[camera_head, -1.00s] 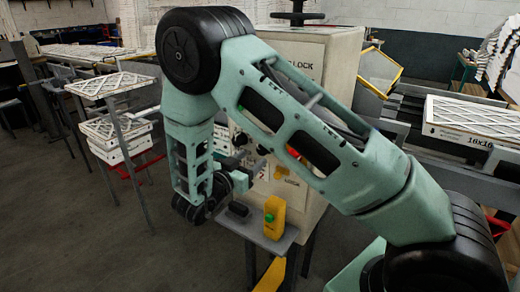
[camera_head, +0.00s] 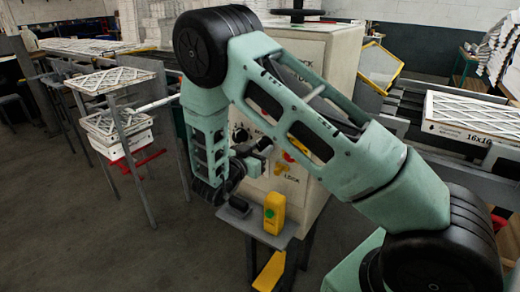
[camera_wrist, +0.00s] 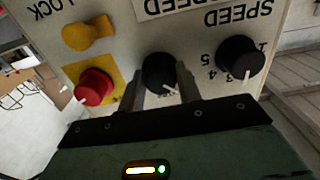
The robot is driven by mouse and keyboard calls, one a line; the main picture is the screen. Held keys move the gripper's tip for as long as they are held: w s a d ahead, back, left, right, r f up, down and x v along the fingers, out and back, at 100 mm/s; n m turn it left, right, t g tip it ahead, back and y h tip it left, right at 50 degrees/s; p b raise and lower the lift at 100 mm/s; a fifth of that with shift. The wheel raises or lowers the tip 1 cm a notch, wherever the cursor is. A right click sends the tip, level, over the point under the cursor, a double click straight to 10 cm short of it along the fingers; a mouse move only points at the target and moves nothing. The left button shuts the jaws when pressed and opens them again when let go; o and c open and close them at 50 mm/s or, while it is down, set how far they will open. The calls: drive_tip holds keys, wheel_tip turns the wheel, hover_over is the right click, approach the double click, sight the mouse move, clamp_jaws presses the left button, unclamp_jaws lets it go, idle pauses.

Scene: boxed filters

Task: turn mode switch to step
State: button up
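In the wrist view the control panel appears upside down. A round black knob (camera_wrist: 160,72) with a white pointer mark sits between the two fingers of my gripper (camera_wrist: 162,82). The fingers are apart, one on each side of it; I cannot tell whether they touch it. I cannot read a mode or step label beside this knob. In the head view my gripper (camera_head: 262,149) is at the front of the pale control cabinet (camera_head: 315,60), and my arm hides part of the panel.
A black numbered dial (camera_wrist: 240,57) is right of the fingers in the wrist view. A red knob (camera_wrist: 93,87) and an orange-yellow knob (camera_wrist: 88,35) are to the left. A yellow box with a green button (camera_head: 274,212) stands on a small shelf below the panel.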

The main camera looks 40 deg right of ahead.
drive_tip(key=shift+f+m+b, duration=0.1)
drive_tip(key=shift+m+b, duration=0.3)
drive_tip(key=shift+b, duration=0.15)
drive_tip(key=m+b, duration=0.3)
drive_tip(key=b, duration=0.1)
drive_tip(key=shift+f+m, duration=0.15)
drive_tip(key=shift+m, duration=0.25)
drive_tip(key=m+b, duration=0.3)
drive_tip(key=b, duration=0.1)
drive_tip(key=shift+r+m+b, duration=0.2)
drive_tip(key=shift+m+b, duration=0.4)
drive_tip(key=shift+b, duration=0.1)
drive_tip(key=shift+r, duration=0.1)
drive_tip(key=o, duration=1)
